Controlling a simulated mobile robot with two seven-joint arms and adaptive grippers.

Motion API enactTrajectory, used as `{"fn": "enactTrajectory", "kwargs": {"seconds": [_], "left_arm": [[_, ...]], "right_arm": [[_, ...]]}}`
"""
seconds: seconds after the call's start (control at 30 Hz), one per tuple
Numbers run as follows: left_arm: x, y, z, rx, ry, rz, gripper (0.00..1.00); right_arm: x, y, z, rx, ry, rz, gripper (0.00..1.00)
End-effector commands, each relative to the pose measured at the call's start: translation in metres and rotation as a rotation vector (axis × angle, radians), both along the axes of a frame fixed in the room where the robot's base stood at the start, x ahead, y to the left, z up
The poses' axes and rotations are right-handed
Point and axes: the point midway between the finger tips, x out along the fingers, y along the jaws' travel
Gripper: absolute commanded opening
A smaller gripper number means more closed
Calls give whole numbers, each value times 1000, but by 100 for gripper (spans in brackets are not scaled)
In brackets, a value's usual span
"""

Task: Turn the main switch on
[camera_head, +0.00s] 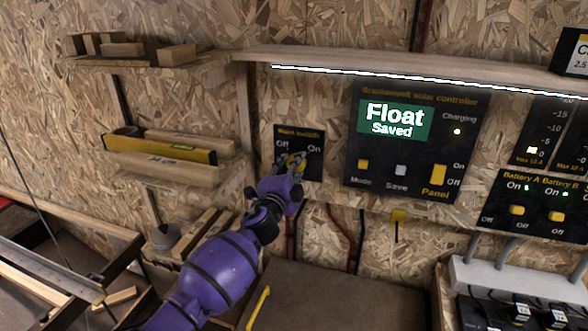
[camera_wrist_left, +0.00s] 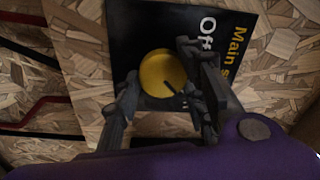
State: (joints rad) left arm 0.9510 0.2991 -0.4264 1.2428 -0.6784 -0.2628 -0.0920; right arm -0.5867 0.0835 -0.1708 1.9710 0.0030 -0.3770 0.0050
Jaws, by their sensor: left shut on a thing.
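The main switch is a black panel (camera_head: 313,135) on the wooden wall, marked "Main switch" with "Off" at left and "On" at right. Its round yellow knob (camera_wrist_left: 163,73) shows in the left wrist view. A small black mark on the knob runs at a slant in that view. My left gripper (camera_wrist_left: 158,90) is shut on the knob, with one dark finger on each side of it. In the head view the left gripper (camera_head: 291,163) covers most of the knob. My right gripper is not in view.
To the right is the solar controller (camera_head: 416,140), its screen reading "Float Saved". Further right is the battery panel (camera_head: 541,205) with yellow switches. Shelves with wood and a yellow level (camera_head: 160,147) are at left. A brown surface (camera_head: 340,298) lies below.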

Motion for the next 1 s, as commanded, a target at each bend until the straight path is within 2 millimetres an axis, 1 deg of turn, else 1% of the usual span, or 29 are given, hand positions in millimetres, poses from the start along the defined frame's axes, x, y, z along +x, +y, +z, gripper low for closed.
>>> {"fn": "enactTrajectory", "kwargs": {"seconds": [0.03, 0.2, 0.23, 0.33, 0.63, 0.73, 0.87, 1.0], "left_arm": [[-1, -1, -7, 6, 8, -2, 12], [-1, -1, -8, 5, 9, -1, 12], [-1, 0, -8, 5, 9, -1, 40], [-1, 0, -8, 4, 9, 0, 54], [-1, 0, -3, 1, 4, 1, 55], [-4, 2, -3, 1, 3, 1, 55], [-18, 7, -4, 2, 2, 1, 55], [-45, 15, -6, 1, 4, 0, 55]], "right_arm": [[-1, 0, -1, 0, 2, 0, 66], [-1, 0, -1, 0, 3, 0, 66], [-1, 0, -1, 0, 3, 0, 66], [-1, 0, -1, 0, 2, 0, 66], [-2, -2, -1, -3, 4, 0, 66], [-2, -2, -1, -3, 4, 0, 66], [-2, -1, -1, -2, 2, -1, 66], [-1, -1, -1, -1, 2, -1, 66]]}}
